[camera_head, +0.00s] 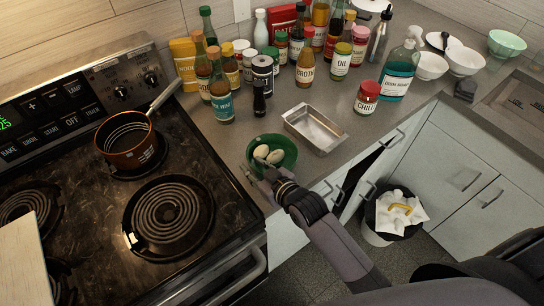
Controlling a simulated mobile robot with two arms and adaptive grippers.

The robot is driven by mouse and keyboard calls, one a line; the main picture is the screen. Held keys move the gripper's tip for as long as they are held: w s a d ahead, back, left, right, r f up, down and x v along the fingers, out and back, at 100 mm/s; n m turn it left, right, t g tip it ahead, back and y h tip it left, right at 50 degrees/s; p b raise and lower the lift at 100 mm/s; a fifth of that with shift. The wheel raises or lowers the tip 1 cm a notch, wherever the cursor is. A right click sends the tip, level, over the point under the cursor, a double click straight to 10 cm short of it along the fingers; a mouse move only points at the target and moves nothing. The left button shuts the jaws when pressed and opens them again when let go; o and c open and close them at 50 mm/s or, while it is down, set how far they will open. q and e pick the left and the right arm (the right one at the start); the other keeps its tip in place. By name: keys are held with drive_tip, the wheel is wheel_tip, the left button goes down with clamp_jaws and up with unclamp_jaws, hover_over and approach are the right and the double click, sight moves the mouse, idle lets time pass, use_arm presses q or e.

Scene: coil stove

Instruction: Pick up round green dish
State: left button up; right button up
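A round dark green dish (288,143) sits near the front edge of the counter, with egg-like pale objects (268,154) in it. My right gripper (255,170) is at the near left rim of the dish, reaching in from the lower right. Its fingers are close to or touching the rim. The wrist hides part of the near side, and I cannot tell whether the fingers are closed on the rim. My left gripper is not in view.
A metal tray (315,128) stands just right of the dish. A pepper mill (259,100) and several bottles crowd behind. The stove with a copper pan (127,145) is at left. A light green bowl (506,43) is far right. A bin (376,238) stands below the counter.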

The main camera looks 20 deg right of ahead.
drive_tip(key=shift+c, duration=0.4)
clamp_jaws()
drive_tip(key=shift+r, duration=0.1)
